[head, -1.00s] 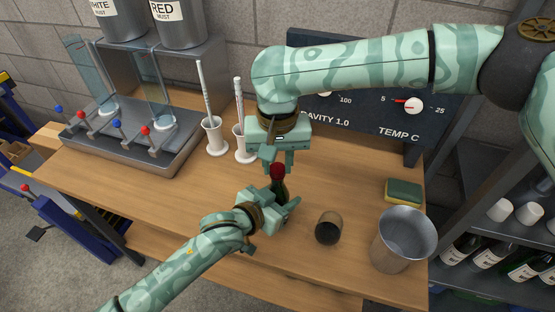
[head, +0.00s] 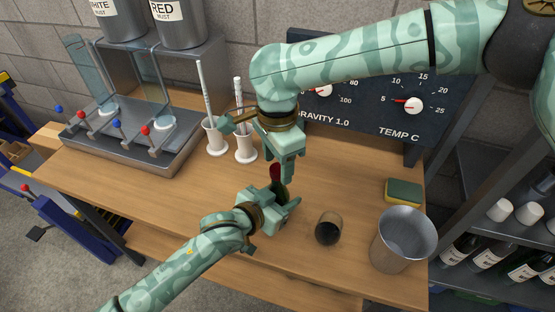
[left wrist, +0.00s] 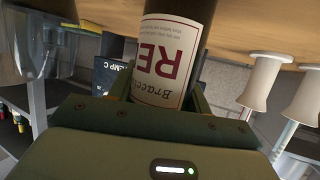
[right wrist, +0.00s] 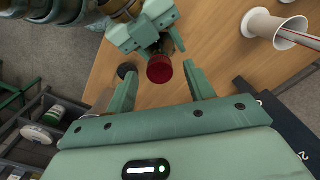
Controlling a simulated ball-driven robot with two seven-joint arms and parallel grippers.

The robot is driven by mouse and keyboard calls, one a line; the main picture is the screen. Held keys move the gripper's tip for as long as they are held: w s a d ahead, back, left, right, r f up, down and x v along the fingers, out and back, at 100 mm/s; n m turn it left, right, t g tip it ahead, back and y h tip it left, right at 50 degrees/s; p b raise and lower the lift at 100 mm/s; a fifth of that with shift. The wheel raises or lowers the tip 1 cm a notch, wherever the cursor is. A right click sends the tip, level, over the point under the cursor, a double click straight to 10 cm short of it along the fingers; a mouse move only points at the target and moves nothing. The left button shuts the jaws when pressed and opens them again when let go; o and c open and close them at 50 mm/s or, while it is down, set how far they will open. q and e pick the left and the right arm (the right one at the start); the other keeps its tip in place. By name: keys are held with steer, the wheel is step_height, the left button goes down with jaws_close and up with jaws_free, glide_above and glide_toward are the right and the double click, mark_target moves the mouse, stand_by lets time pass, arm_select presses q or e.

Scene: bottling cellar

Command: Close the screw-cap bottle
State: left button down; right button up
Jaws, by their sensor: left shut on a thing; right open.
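The screw-cap bottle (left wrist: 177,50) is dark with a white label reading RE, and stands on the table. Its red cap (right wrist: 160,69) sits on the top of the neck; how tightly it is seated I cannot tell. My left gripper (head: 283,203) is shut on the bottle's body, one finger on each side, also seen in the left wrist view (left wrist: 165,95). My right gripper (right wrist: 160,85) is open above the bottle, its fingers apart on either side of the cap. In the head view the right gripper (head: 281,175) partly hides the cap.
A metal bucket (head: 402,240) and a sponge (head: 404,191) are farther right. White cylinders with rods (head: 215,136) stand behind left, near a tap tray (head: 130,140). The front left table is clear.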

step_height(320, 180, up, 12)
steer(key=shift+f, duration=0.2)
arm_select(q)
steer(key=c, duration=0.6)
jaws_free()
steer(key=shift+s+a+r, duration=0.15)
steer(key=shift+s+a, duration=0.05)
steer(key=shift+s, duration=0.05)
steer(key=p+v, duration=0.5)
steer(key=v, duration=1)
steer(key=shift+s+a, duration=0.2)
steer(key=shift+s, duration=0.05)
arm_select(e)
step_height(320, 180, up, 7)
steer(key=shift+s+f, duration=0.2)
steer(key=shift+s, duration=0.2)
